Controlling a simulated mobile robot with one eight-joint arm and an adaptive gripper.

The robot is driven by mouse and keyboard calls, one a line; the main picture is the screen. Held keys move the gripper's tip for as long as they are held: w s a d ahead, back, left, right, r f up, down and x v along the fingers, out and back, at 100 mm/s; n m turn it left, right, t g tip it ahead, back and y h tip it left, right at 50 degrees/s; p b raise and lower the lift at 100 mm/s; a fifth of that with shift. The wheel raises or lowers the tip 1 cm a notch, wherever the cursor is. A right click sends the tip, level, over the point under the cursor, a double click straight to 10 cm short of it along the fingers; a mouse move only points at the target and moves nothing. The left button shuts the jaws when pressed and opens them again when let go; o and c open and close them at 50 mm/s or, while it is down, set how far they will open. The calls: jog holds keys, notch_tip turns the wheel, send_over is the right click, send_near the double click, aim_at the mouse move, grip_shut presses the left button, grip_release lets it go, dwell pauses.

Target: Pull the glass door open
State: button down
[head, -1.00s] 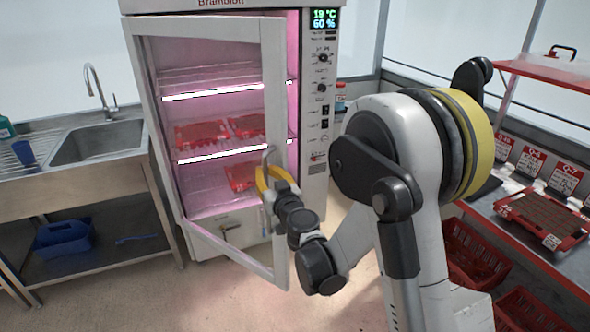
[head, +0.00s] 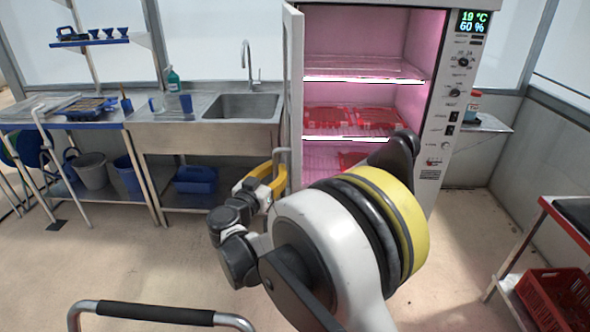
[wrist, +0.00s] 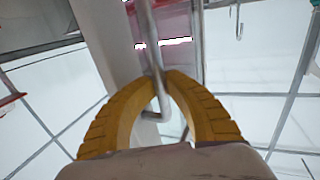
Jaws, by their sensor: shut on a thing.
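The glass door (head: 293,95) of the growth cabinet stands wide open, seen nearly edge-on at the cabinet's left side in the head view. Its metal handle (wrist: 150,45) runs between my fingers in the wrist view and bends below them. My gripper (head: 279,178) has yellow fingers and is shut on this handle; it also shows in the wrist view (wrist: 169,76). The cabinet (head: 445,120) is lit pink inside, with red trays (head: 340,117) on its wire shelves. My arm hides the lower part of the cabinet and door.
A steel sink bench (head: 205,133) stands left of the cabinet, with a blue caddy (head: 196,180) beneath. A red crate (head: 555,297) is on a low shelf at right. A handrail (head: 155,312) is in the foreground. The floor at left is clear.

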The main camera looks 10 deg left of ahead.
jog(key=shift+a, duration=0.45)
jog(key=c, duration=1.4)
grip_release()
jog(key=shift+s, duration=0.1)
jog(key=v, duration=1.2)
